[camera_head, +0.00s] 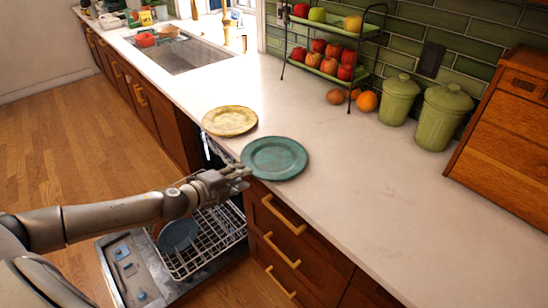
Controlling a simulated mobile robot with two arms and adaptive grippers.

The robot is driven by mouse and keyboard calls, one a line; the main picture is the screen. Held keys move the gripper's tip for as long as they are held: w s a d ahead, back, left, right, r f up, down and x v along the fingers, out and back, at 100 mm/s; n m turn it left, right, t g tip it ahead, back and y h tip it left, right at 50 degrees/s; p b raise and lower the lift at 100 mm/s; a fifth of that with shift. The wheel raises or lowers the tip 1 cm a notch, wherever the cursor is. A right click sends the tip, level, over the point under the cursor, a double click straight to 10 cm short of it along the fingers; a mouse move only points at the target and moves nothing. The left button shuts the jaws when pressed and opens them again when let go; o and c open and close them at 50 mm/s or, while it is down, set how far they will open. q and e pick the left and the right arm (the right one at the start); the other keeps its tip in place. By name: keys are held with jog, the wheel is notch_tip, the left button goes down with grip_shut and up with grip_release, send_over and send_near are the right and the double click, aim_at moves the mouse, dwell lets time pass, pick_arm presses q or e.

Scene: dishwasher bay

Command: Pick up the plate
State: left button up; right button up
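A teal plate (275,157) lies flat on the pale counter near its front edge. A yellowish patterned plate (230,121) lies flat behind it, to the left. A blue plate (179,234) is in the pulled-out dishwasher rack (213,247) below. My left gripper (246,177) comes in from the left at the counter's front edge, just left of the teal plate's near rim. Its fingers look apart, with nothing seen between them. Whether a fingertip touches the rim is unclear. My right gripper is out of view.
The open dishwasher door (125,270) juts over the wooden floor. Green canisters (443,117), a wooden box (510,140) and a two-tier fruit rack (325,70) stand at the back. A sink (180,55) is further left. The counter (350,190) right of the plates is clear.

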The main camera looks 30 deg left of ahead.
aim_at(261, 167)
pick_arm(q)
jog(key=p+x, duration=0.1)
jog(key=x, duration=0.1)
jog(key=p+x, duration=0.1)
jog(key=x, duration=0.1)
jog(key=shift+w+d+r, duration=0.1)
jog(key=shift+w, duration=0.5)
grip_shut()
